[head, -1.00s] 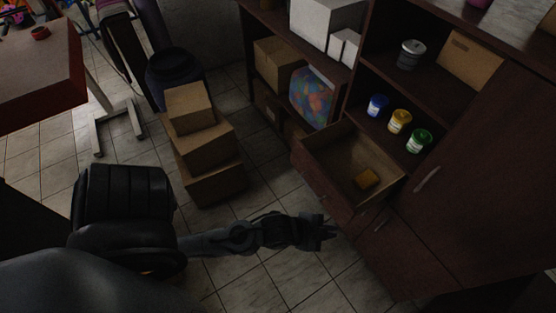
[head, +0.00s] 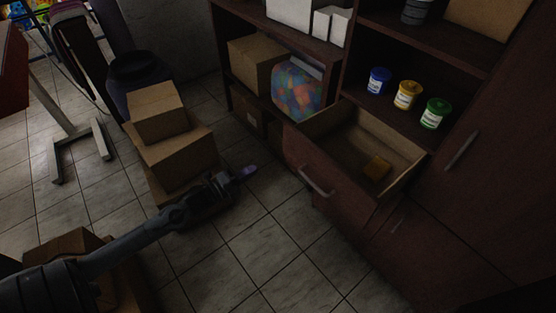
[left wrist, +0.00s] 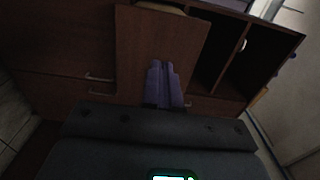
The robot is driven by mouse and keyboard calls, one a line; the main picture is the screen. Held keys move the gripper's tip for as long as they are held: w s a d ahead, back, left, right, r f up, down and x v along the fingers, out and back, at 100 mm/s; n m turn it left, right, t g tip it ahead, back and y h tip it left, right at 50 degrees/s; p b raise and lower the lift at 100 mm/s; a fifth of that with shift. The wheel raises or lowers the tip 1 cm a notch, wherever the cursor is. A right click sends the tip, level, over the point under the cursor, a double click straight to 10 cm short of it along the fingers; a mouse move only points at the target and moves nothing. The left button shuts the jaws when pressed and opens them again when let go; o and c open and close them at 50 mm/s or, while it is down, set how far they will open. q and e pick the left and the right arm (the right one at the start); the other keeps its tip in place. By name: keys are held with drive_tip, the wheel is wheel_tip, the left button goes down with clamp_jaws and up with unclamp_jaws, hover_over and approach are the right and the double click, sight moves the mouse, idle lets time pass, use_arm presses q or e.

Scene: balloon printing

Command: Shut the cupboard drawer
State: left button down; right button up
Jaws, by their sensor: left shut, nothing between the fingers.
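The cupboard drawer (head: 325,185) is pulled open, its front facing left with a curved metal handle (head: 316,183). The fingers cover part of that panel. My right gripper is out of view.
Stacked cardboard boxes (head: 170,155) stand on the floor close to my left arm. The cupboard shelves hold blue (head: 379,82), yellow (head: 407,95) and green (head: 435,113) tubs. A cupboard door (head: 475,190) is closed right of the drawer. Tiled floor (head: 270,240) before the drawer is clear.

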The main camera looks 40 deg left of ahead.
sight(290, 149)
use_arm(q)
drive_tip(key=w+b, duration=0.1)
drive_tip(key=w, duration=0.3)
drive_tip(key=w+d+b, duration=0.1)
drive_tip(key=w, duration=0.4)
drive_tip(key=w+d+b, duration=0.1)
drive_tip(key=w, duration=0.3)
drive_tip(key=shift+w+f+b, duration=0.1)
drive_tip(key=shift+w+b, duration=0.1)
drive_tip(key=shift+b, duration=0.2)
drive_tip(key=shift+w, duration=0.15)
